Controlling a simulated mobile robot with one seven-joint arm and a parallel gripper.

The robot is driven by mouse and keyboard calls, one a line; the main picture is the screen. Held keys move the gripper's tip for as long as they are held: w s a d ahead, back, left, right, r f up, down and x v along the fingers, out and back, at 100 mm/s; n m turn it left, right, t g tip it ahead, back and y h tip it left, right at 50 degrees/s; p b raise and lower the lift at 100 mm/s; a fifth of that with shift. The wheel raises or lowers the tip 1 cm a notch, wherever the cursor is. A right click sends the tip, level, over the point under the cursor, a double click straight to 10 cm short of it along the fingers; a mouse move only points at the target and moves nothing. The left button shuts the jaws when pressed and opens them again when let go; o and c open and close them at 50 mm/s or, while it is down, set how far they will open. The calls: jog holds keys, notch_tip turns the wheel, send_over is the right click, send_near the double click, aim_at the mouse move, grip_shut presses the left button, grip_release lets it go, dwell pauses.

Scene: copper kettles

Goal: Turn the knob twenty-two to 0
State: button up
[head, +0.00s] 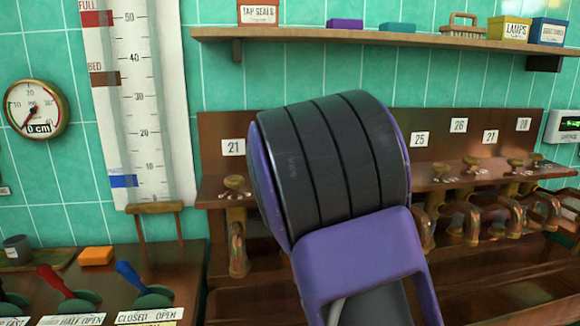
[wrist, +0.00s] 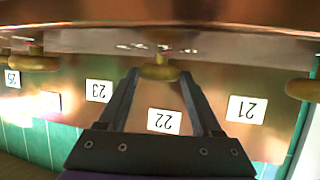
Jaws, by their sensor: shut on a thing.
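The brass knob twenty-two (wrist: 160,71) is in the wrist view, top centre, above the upside-down label 22 (wrist: 164,121). My gripper (wrist: 159,74) has its two dark fingers on either side of this knob and is shut on it. The markings around the knob are too small and blurred to read. In the head view my purple and black arm hides knob twenty-two and the gripper.
Neighbouring knob 21 (wrist: 301,88) is at the right in the wrist view, and it also shows in the head view (head: 234,183). Other knobs (head: 473,163) line the copper ledge to the right. Levers (head: 63,286) stand at lower left. A shelf (head: 370,39) runs above.

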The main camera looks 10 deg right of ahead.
jog(key=shift+a+r+m+g+h+p, duration=0.15)
jog(key=shift+m+h+p, duration=0.45)
jog(key=shift+p, duration=1)
jog(key=shift+a+r+m+g+h+p, duration=0.2)
jog(key=shift+m+h+p, duration=0.35)
jog(key=shift+p, duration=1.05)
jog(key=shift+w+d+f+m+g+h+p, duration=0.1)
jog(key=shift+f+m+g+h+p, duration=0.25)
jog(key=shift+p, duration=0.45)
jog(key=shift+m+h, duration=0.3)
jog(key=shift+h, duration=0.2)
jog(key=shift+m+h+p, duration=0.35)
jog(key=shift+m+h, duration=0.05)
jog(key=shift+g, duration=0.3)
jog(key=o, duration=1.4)
jog(key=shift+c, duration=0.2)
jog(key=v, duration=1.7)
